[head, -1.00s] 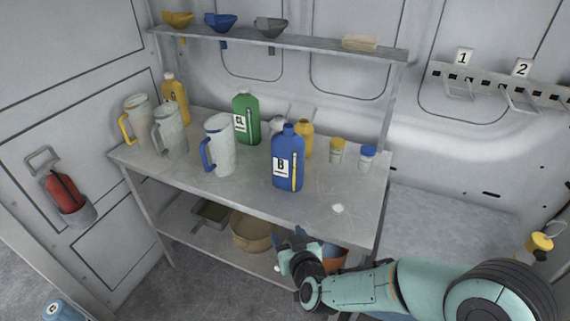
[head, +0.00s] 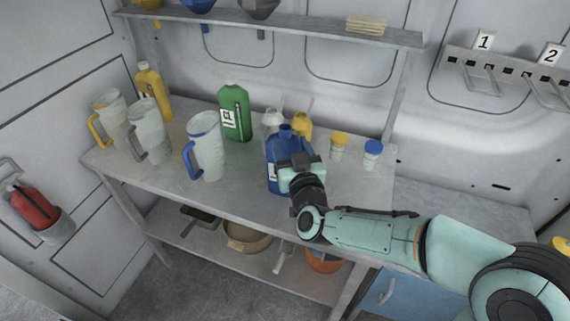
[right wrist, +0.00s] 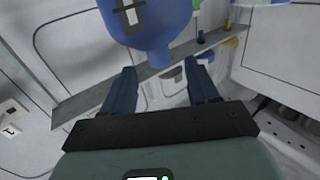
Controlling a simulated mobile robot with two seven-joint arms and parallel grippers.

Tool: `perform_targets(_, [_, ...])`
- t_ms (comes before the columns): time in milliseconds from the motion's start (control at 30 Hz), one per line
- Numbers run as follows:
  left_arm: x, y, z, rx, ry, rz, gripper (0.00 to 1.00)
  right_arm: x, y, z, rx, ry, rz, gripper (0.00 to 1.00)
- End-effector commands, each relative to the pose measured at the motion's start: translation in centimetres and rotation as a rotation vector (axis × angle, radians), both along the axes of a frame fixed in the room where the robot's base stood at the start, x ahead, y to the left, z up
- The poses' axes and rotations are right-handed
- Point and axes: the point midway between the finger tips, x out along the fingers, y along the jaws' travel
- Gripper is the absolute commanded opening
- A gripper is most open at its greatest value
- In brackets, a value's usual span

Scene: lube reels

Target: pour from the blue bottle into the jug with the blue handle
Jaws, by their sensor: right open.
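The blue bottle (head: 274,152) stands upright on the workbench, partly hidden behind my right gripper. The jug with the blue handle (head: 210,150) is a pale, tall jug left of it, with its handle on the left. My right gripper (head: 299,163) is open at the front of the bottle, near its upper part. In the right wrist view the bottle (right wrist: 150,22) fills the top, its neck pointing down in the picture near the gap between the open fingers (right wrist: 160,68). Whether the fingers touch it I cannot tell. My left gripper is out of view.
A green bottle (head: 235,112) and a clear container (head: 270,125) stand behind. A yellow-handled jug (head: 110,120), a grey-handled jug (head: 150,135) and a yellow bottle (head: 152,92) stand left. Two small jars, yellow-lidded (head: 339,147) and blue-lidded (head: 372,155), stand right.

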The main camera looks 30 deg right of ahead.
Motion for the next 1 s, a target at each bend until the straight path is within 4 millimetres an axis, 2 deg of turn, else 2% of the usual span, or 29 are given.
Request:
perform_targets(267, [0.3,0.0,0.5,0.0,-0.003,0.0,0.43,2.3,-0.7,0.1,-0.001,0.001,-0.001,0.59])
perform_targets(500, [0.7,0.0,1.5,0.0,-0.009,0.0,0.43,5.6,-1.8,0.3,-0.001,0.001,0.0,0.59])
perform_targets(800, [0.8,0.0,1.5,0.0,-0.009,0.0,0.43,6.2,-2.0,0.2,0.001,0.001,0.0,0.59])
perform_targets(833, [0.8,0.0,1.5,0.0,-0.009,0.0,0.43,6.2,-2.0,0.2,0.001,0.001,0.0,0.56])
perform_targets(867, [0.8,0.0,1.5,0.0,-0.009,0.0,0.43,6.2,-2.0,0.2,0.001,0.001,0.0,0.46])
perform_targets(1000, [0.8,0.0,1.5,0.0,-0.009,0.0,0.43,6.2,-2.0,0.2,0.001,0.001,0.0,0.01])
